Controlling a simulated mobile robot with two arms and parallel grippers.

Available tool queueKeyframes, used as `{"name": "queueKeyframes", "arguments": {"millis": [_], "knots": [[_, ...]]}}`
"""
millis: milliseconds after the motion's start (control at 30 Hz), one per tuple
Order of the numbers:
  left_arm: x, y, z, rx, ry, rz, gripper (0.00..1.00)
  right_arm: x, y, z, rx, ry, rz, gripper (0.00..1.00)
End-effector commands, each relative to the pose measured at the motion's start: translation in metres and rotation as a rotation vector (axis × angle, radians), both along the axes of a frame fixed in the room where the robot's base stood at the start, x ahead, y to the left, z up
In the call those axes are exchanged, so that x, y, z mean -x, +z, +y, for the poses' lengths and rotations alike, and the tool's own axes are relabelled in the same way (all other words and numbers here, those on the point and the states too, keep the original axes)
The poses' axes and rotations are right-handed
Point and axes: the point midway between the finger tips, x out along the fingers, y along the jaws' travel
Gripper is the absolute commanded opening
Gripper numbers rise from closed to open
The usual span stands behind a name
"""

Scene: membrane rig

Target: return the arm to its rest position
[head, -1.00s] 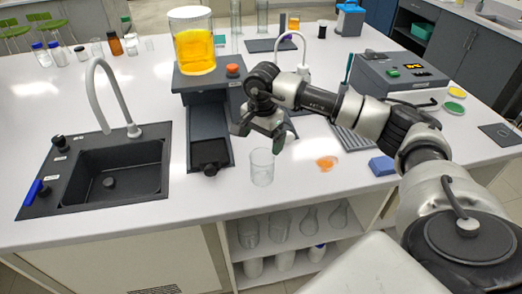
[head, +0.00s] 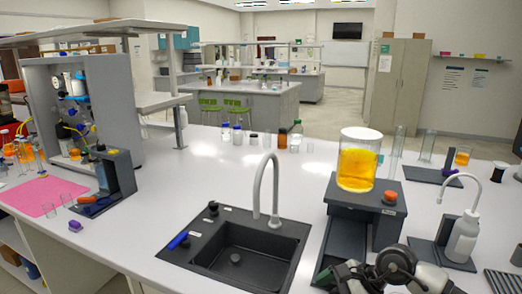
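My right arm comes in at the bottom right corner of the head view. Its dark gripper (head: 346,275) is low at the picture's bottom edge, in front of the grey stand (head: 365,204) that bears a beaker of yellow liquid (head: 359,162). The gripper is partly cut off by the frame, so its fingertips and opening do not show clearly. I see nothing held in the part that shows. My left arm and gripper are not in view.
A black sink (head: 240,250) with a tall grey faucet (head: 270,190) is left of the stand. A wash bottle (head: 463,238) stands to the right. Several small bottles line the bench's far edge. A pink mat (head: 42,197) lies far left.

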Motion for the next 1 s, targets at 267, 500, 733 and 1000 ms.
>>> {"name": "queueKeyframes", "arguments": {"millis": [267, 500, 733, 1000], "knots": [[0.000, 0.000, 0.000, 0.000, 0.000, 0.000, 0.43, 0.031, 0.067, 0.105, -0.912, -0.368, 0.330, 1.00], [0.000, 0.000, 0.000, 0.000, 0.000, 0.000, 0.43, 0.023, 0.096, 0.075, -1.592, -0.866, 0.812, 1.00], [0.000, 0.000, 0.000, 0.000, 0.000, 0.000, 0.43, 0.034, 0.038, 0.003, -2.094, -1.495, 1.333, 1.00], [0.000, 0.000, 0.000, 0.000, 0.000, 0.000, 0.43, 0.121, -0.067, -0.045, 1.550, 1.550, -1.159, 1.00]]}}
